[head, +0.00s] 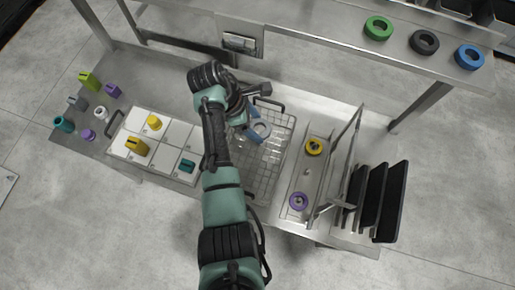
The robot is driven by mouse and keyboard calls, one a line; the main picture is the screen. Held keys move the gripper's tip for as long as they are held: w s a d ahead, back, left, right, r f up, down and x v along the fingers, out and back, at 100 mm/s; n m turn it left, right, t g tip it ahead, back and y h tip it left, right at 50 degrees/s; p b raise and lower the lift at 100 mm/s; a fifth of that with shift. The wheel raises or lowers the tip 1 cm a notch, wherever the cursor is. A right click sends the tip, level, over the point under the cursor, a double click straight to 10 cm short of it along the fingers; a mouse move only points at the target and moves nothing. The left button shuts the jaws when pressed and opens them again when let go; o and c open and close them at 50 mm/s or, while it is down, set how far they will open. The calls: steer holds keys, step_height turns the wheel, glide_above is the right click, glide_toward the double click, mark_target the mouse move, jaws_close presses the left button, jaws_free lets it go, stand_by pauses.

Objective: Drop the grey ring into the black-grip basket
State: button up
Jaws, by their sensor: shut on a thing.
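A light grey ring (264,134) is in my gripper (256,128). The gripper's blue fingers are shut on it. Both are over the wire basket (284,158), inside its outline as seen from above. The basket has a black grip (269,102) at its far end. My arm hides the basket's left side and part of its near end. The height of the ring above the basket floor is hard to tell.
Black panels (390,200) stand further right. A tiled white board (145,130) lies left. Green, dark and blue rings lie on the back shelf (345,30).

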steer(key=shift+f+b, duration=0.65)
steer(key=shift+f, duration=0.3)
steer(key=o, duration=1.3)
steer(key=shift+c, duration=0.2)
steer(key=p+v, duration=0.1)
steer(key=v, duration=1.2)
